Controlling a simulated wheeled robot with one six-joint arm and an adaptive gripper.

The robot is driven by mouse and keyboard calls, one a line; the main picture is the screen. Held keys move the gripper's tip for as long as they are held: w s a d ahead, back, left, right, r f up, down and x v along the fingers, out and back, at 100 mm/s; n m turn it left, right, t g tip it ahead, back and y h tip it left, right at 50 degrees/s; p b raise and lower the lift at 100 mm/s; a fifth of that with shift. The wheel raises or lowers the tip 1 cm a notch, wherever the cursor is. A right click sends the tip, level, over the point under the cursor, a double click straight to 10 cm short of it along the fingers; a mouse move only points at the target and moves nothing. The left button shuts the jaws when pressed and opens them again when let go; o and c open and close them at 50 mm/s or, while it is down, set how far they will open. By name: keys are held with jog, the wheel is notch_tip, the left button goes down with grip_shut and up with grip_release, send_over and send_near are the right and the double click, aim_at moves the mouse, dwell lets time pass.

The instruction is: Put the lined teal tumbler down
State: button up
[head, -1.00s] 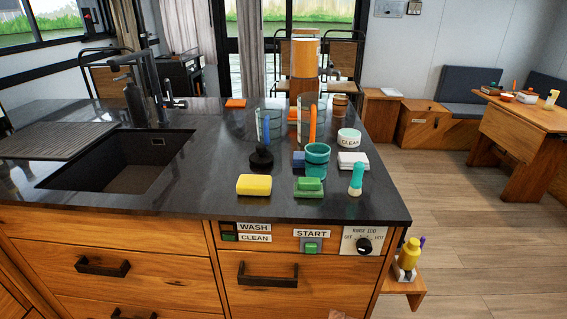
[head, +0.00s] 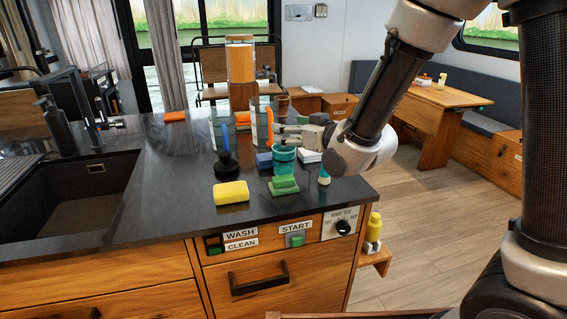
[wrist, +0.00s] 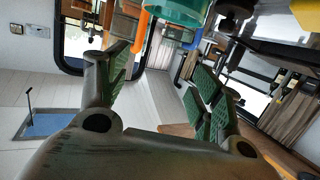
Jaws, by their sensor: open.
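The teal tumbler (head: 284,160) stands upright on the dark counter, just behind a green sponge (head: 284,186). Its lining cannot be made out at this size. My gripper (head: 292,134) is open at the tumbler's upper rear, reaching in from the right. In the wrist view a teal rounded form (wrist: 188,12), seemingly the tumbler, shows at the top edge. It lies beyond my two spread fingers (wrist: 160,68), and nothing shows between them. Whether a finger touches the tumbler cannot be told.
A yellow sponge (head: 231,193) lies to the left, and a black-based brush (head: 226,163) stands behind it. A blue block (head: 264,160), white cloths (head: 308,157) and a teal-handled brush (head: 324,175) crowd the tumbler. The sink (head: 80,205) is at left. The front-left counter is clear.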

send_near(278, 146)
jog(key=x, duration=0.3)
jog(key=shift+w+a+r, duration=0.1)
jog(key=shift+a, duration=0.15)
jog(key=shift+w+a+f, duration=0.1)
jog(key=shift+w+f, duration=0.05)
jog(key=shift+f, duration=0.25)
jog(key=x, duration=0.7)
jog(key=shift+w+r, duration=0.15)
jog(key=c, duration=1)
jog(key=shift+c, duration=0.7)
